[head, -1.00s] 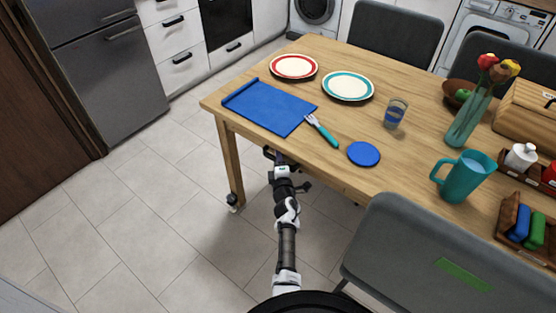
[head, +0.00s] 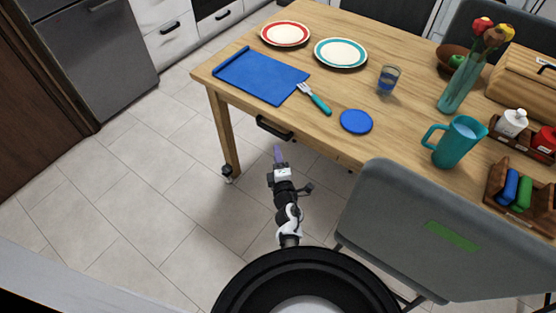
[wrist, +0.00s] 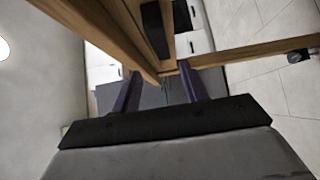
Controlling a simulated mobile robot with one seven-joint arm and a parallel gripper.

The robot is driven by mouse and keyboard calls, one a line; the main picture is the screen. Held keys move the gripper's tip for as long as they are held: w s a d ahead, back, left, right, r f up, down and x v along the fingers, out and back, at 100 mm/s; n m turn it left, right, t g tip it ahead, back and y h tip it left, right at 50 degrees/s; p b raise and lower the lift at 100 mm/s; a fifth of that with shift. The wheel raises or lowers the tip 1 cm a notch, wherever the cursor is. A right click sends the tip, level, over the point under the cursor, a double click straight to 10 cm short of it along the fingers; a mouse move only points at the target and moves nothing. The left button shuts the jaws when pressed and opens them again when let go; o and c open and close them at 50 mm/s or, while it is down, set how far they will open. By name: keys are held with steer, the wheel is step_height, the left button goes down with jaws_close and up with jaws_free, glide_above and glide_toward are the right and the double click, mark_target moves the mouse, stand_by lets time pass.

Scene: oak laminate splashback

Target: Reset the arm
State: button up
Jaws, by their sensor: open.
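My gripper (head: 279,158) is in front of the near edge of the wooden table (head: 325,143), below the height of its top. In the wrist view, the two purple fingers of my gripper (wrist: 163,90) stand apart with nothing between them. The table's wooden underside and legs show beyond the fingers in that view. My arm reaches forward over the floor, low in the head view, and holds nothing.
A grey chair (head: 400,220) stands to the right of my arm. A blue mat (head: 262,77), a fork (head: 314,98) and a blue coaster (head: 356,121) lie on the table. Floor at left is clear.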

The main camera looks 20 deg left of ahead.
steer(key=shift+s+d, duration=0.2)
steer(key=shift+s, duration=0.25)
steer(key=shift+r, duration=0.1)
